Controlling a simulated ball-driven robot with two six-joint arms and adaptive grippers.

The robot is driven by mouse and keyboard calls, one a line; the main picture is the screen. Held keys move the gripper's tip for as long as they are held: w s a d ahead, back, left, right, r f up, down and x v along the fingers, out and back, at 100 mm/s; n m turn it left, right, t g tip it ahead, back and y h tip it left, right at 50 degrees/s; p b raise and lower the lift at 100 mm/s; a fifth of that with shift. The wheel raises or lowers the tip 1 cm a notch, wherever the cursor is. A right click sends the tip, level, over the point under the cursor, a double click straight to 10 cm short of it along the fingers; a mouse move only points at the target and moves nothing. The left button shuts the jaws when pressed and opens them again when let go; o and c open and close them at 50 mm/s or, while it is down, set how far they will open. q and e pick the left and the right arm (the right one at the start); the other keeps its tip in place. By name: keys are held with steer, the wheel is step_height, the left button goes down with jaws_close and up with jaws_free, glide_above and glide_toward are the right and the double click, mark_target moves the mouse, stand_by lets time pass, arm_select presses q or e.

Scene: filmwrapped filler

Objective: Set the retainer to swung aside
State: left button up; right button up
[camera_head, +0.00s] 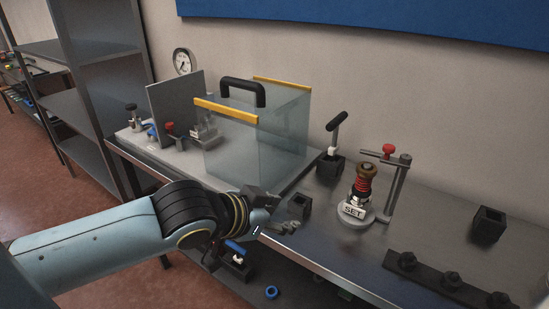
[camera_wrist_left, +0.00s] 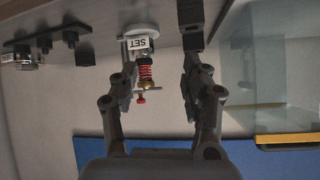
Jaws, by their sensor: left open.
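The retainer (camera_head: 376,155) is a thin grey bar with a red knob (camera_head: 389,150), carried on an upright post (camera_head: 398,190). It reaches left over the brass-coloured cap of a red spring unit (camera_head: 363,186) with a SET label. In the left wrist view, upside down, the spring unit (camera_wrist_left: 146,66), the retainer bar (camera_wrist_left: 148,89) and the red knob (camera_wrist_left: 141,100) show between or behind the fingers. My left gripper (camera_head: 282,213) is at the bench's front edge, left of the unit and apart from it. It is open and empty (camera_wrist_left: 160,72). My right gripper is not in view.
A clear box (camera_head: 255,140) with yellow edges and a black handle stands at the back left. A black block with a T-handle (camera_head: 333,150) stands left of the unit. An open black block (camera_head: 489,224) and a dark knobbed strip (camera_head: 435,277) lie right.

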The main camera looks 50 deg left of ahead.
arm_select(q)
steer(key=c, duration=0.6)
steer(key=shift+s+a+f+m, duration=0.1)
steer(key=shift+s+f+m, duration=0.1)
steer(key=shift+f+m, duration=0.15)
steer(key=shift+c, duration=1.4)
steer(key=s+f+m+g, duration=0.1)
steer(key=f+m+g, duration=0.1)
steer(key=f, duration=0.1)
steer(key=s+f+m+g, duration=0.1)
steer(key=f+g, duration=0.1)
steer(key=shift+s+a+f+m+b, duration=0.1)
steer(key=shift+s+f+m+b, duration=0.05)
steer(key=shift+s+m+b, duration=0.2)
jaws_close()
steer(key=m+h+b, duration=0.3)
steer(key=m+b, duration=0.3)
steer(key=m, duration=0.1)
glide_toward(364, 163)
steer(key=shift+t, duration=0.3)
steer(key=x, duration=0.5)
steer(key=w+r+x, duration=0.1)
steer(key=x, duration=0.1)
steer(key=shift+w+d+f+p, duration=0.2)
steer(key=shift+w+f+p, duration=0.05)
steer(key=shift+f+p, duration=0.1)
